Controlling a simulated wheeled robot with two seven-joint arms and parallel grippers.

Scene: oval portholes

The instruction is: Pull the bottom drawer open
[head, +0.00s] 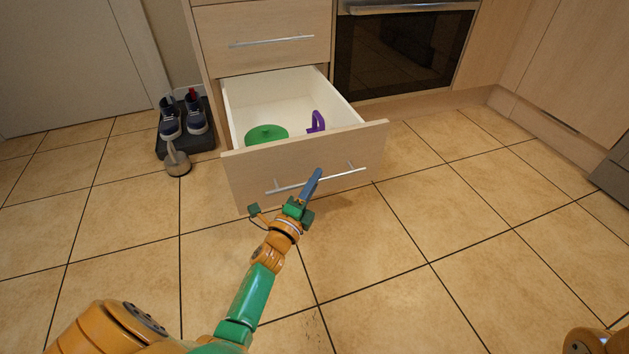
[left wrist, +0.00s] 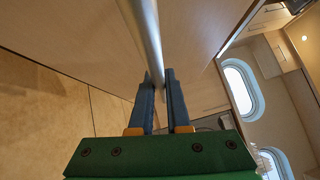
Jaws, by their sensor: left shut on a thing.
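The bottom drawer (head: 240,174) is pulled well out of the wooden cabinet, and its pale inside shows. Its front carries a horizontal metal bar handle (head: 345,172). My left gripper (head: 316,174) is at the middle of that handle, shut on it. In the left wrist view the handle (left wrist: 146,35) runs down between the two dark fingers of the gripper (left wrist: 160,88). A green round lid-like thing (head: 266,134) and a purple thing (head: 317,122) lie in the drawer. My right gripper is not in view.
A closed drawer (head: 262,32) sits above. An oven (head: 400,50) stands to the right. Dark shoes (head: 183,117) on a dark mat, with a grey long-handled thing (head: 178,162) beside it, lie left of the drawer. The tiled floor in front is clear.

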